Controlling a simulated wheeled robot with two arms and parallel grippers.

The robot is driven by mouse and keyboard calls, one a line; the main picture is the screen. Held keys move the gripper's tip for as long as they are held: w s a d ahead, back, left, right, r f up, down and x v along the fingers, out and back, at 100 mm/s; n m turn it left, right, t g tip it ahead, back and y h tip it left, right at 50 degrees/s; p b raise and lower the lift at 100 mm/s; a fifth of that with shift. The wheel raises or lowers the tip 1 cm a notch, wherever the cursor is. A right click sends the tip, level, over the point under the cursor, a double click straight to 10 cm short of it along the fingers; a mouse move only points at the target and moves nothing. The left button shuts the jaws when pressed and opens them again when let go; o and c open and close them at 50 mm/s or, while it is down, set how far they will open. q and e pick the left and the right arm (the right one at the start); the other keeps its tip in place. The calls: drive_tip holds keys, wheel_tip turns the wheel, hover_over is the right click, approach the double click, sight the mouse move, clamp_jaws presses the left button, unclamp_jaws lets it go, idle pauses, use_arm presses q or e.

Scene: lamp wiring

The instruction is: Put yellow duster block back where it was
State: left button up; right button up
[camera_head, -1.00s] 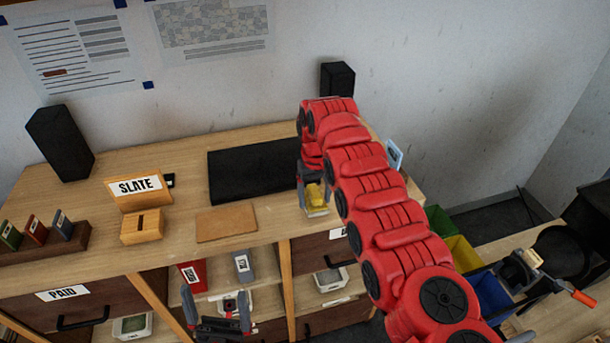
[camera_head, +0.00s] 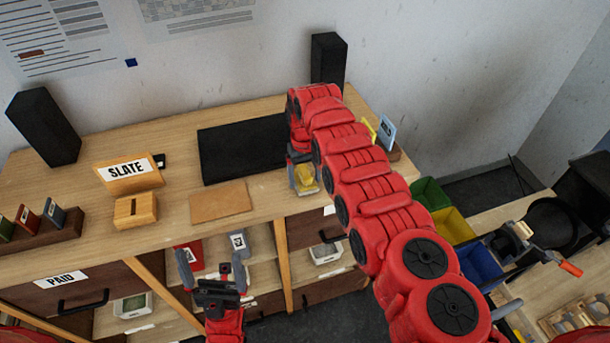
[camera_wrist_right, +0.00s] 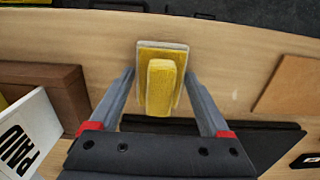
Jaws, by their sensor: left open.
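The yellow duster block (camera_head: 306,177) is at the front edge of the desk top, below my right gripper (camera_head: 302,166). In the right wrist view the duster block (camera_wrist_right: 161,82) shows a raised yellow handle on a wider, pale-edged base. My right gripper (camera_wrist_right: 161,75) has its fingers apart, one on each side of the block, with narrow gaps beside the handle. The block appears to rest on the wood. My left gripper (camera_head: 214,270) is open and empty, in front of the shelves below the desk top.
A black mat (camera_head: 240,147) and a brown board (camera_head: 220,202) lie left of the duster. A wooden SLATE holder (camera_head: 128,174) stands further left. A card stand (camera_head: 388,145) is behind my right arm. Coloured bins (camera_head: 455,227) stand at the right.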

drive_tip(key=shift+o, duration=1.1)
drive_tip(key=shift+r, duration=0.1)
